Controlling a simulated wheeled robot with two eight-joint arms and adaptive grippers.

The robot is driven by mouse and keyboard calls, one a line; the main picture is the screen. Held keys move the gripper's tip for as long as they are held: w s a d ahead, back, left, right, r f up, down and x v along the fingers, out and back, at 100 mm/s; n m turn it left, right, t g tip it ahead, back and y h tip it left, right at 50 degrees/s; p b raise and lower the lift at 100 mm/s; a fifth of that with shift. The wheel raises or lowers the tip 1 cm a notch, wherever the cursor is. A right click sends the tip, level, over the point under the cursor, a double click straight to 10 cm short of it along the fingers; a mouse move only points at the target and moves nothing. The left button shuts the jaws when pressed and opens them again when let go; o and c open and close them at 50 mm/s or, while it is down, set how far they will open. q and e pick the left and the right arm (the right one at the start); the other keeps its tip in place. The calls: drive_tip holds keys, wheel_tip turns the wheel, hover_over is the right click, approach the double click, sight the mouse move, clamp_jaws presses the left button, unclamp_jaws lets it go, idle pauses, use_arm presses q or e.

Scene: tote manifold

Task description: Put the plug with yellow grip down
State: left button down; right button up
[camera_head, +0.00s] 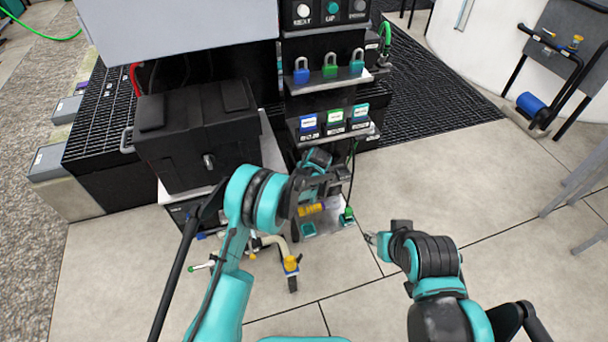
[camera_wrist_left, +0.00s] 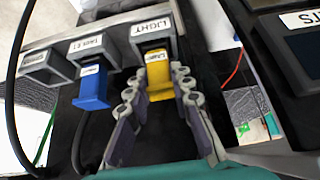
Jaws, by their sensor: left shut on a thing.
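The plug with yellow grip (camera_wrist_left: 158,78) is in the left wrist view, at the mouth of the grey socket labelled LIGHT (camera_wrist_left: 150,31). My left gripper (camera_wrist_left: 157,82) is shut on it, with one finger on each side of the yellow grip. How deep the plug sits in the socket is hidden. In the head view my left gripper (camera_head: 308,185) is low in front of the black stand, partly hidden by its own arm. A yellow part (camera_head: 312,209) shows just below it; I cannot tell whether it is the same plug. My right gripper (camera_head: 371,238) is over the bare floor, its fingers unclear.
A blue plug (camera_wrist_left: 92,88) sits in the neighbouring socket, and the leftmost socket (camera_wrist_left: 46,66) looks empty. Dark cables hang at the left. A shelf with several padlocks (camera_head: 330,66) stands above.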

use_arm(q)
drive_tip(key=shift+f, duration=0.2)
drive_tip(key=c, duration=1.3)
unclamp_jaws()
drive_tip(key=shift+c, duration=0.2)
drive_tip(key=shift+r, duration=0.1)
